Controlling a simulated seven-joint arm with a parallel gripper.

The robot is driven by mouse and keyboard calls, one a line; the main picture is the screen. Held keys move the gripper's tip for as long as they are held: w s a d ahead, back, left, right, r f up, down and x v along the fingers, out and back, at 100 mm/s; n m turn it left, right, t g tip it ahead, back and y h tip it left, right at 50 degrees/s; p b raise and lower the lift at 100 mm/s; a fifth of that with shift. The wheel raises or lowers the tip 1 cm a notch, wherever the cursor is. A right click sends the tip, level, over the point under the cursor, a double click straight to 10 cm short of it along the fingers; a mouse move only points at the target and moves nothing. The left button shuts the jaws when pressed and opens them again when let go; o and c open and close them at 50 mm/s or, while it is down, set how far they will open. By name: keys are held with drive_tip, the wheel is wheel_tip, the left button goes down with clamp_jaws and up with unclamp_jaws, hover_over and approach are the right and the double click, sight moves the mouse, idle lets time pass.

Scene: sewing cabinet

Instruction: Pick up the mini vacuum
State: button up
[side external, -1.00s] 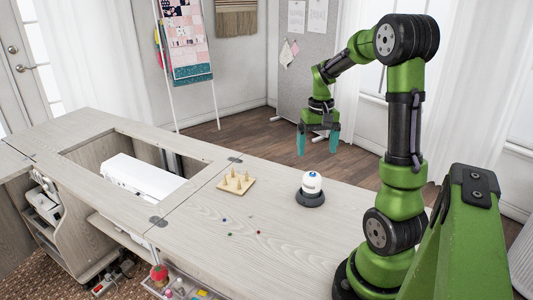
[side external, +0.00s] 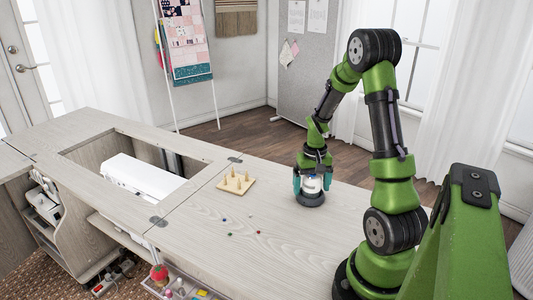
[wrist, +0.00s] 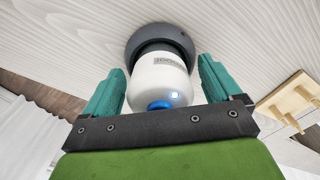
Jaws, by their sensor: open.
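The mini vacuum (side external: 311,197) stands upright on the cabinet top, with a dark grey round base and a white body. In the wrist view its white body (wrist: 158,80) and blue top button show between my fingers. My gripper (side external: 312,187) is open and lowered over it, with one teal finger on each side of the white body. In the wrist view the fingers of my gripper (wrist: 162,85) show gaps to the body on both sides. The side external view partly hides the white body behind the fingers.
A wooden spool holder with pegs (side external: 236,184) stands left of the vacuum. Several small beads or pins (side external: 229,235) lie on the cabinet top (side external: 200,250). A white sewing machine (side external: 145,178) sits in the recess further left. The top around the vacuum is mostly clear.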

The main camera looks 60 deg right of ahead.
drive_tip(key=c, duration=1.3)
drive_tip(key=shift+c, duration=0.2)
drive_tip(key=shift+r, duration=0.15)
